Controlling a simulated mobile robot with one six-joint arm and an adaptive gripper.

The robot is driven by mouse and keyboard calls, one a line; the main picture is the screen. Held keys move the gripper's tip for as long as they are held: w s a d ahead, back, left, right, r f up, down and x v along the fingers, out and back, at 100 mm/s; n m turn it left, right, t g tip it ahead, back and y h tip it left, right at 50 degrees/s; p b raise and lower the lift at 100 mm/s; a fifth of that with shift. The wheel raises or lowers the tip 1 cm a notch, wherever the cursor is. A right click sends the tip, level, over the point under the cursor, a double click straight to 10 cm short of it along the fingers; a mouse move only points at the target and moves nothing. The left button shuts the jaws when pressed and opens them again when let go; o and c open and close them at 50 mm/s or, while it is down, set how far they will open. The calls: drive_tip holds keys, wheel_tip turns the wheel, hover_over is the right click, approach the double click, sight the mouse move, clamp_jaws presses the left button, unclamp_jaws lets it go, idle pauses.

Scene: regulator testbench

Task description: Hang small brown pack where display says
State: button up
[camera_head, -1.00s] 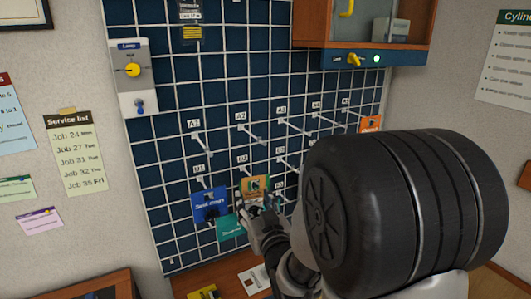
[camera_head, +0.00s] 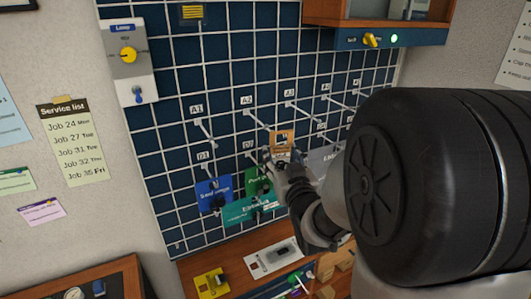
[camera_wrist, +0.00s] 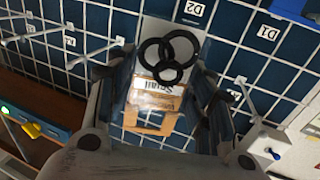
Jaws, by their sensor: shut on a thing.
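My gripper (camera_head: 277,163) is shut on the small brown pack (camera_head: 282,140), holding it in front of the grid panel, between the A-row and D-row hooks. In the wrist view, the pack (camera_wrist: 160,92) is a clear bag with black rings and a brown card reading "Small"; it lies between the fingers of my gripper (camera_wrist: 163,75). Labelled hooks A1 (camera_head: 206,133), A2 (camera_head: 258,120) and A3 (camera_head: 301,114) look bare. A dark display with yellow lines (camera_head: 193,14) is cut off at the top; its text is not readable.
Blue (camera_head: 208,195), green (camera_head: 257,183) and teal (camera_head: 250,211) packs hang low on the panel, close to my gripper. Hook rods stick out around it. A wooden cabinet (camera_head: 385,12) is at upper right. A bench below holds a yellow item (camera_head: 211,283). My arm hides the panel's lower right.

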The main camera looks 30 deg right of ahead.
drive_tip(key=w+f, duration=0.1)
drive_tip(key=w, duration=0.5)
drive_tip(key=shift+w, duration=0.35)
idle(0.3)
drive_tip(key=shift+a+f+b, duration=0.1)
drive_tip(key=shift+b, duration=0.2)
idle(0.4)
drive_tip(key=o, duration=1)
